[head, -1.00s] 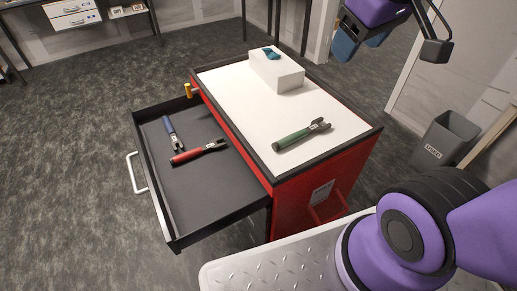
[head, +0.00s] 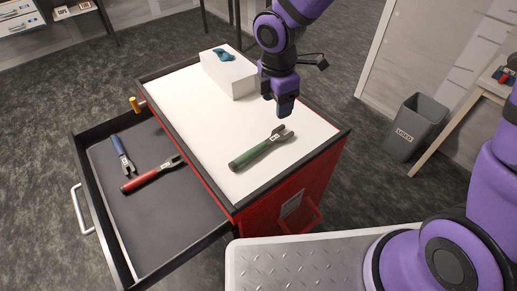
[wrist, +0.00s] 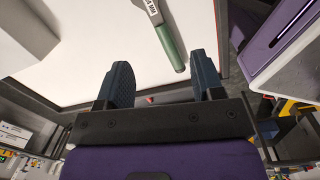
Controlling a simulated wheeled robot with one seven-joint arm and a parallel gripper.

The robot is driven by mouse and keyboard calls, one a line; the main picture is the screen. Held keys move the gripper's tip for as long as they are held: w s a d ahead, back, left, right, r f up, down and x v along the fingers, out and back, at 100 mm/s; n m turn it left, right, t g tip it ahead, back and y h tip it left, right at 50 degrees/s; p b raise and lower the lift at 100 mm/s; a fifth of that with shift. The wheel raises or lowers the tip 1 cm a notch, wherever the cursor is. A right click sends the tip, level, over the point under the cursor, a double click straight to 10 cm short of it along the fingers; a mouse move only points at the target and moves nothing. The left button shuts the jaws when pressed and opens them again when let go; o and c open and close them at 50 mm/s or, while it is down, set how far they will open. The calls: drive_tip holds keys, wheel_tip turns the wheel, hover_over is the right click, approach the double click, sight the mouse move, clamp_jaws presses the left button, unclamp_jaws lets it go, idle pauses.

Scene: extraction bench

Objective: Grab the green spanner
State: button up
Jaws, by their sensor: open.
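The green spanner (head: 262,147) lies flat on the white top of the red tool cart (head: 214,119), its open jaw end toward the upper right. My gripper (head: 285,106) is above the cart top, behind the spanner's jaw end in the head view, apart from it and empty. In the wrist view my gripper (wrist: 160,82) shows its two dark blue fingers spread open. The spanner's green handle (wrist: 171,46) shows just beyond the fingers, toward the right one; its jaw end is cut off by the top edge.
A white box (head: 228,75) with a teal item on it stands at the cart's back. The open drawer (head: 150,225) at the left holds a red spanner (head: 150,175) and a blue tool (head: 122,155). A grey bin (head: 412,128) stands at the right.

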sight(258, 146)
drive_tip(key=a+f+n, duration=0.1)
drive_tip(key=f, duration=0.4)
drive_tip(key=s+a+f+n, duration=0.1)
drive_tip(key=a+f, duration=0.1)
drive_tip(key=f, duration=0.3)
drive_tip(key=a+f, duration=0.1)
drive_tip(key=f, duration=0.4)
drive_tip(key=shift+s+a+f+n+g, duration=0.15)
drive_tip(key=shift+a+n+g, duration=0.15)
drive_tip(key=shift+n+g, duration=0.1)
drive_tip(key=shift+c, duration=0.2)
drive_tip(key=c, duration=1.1)
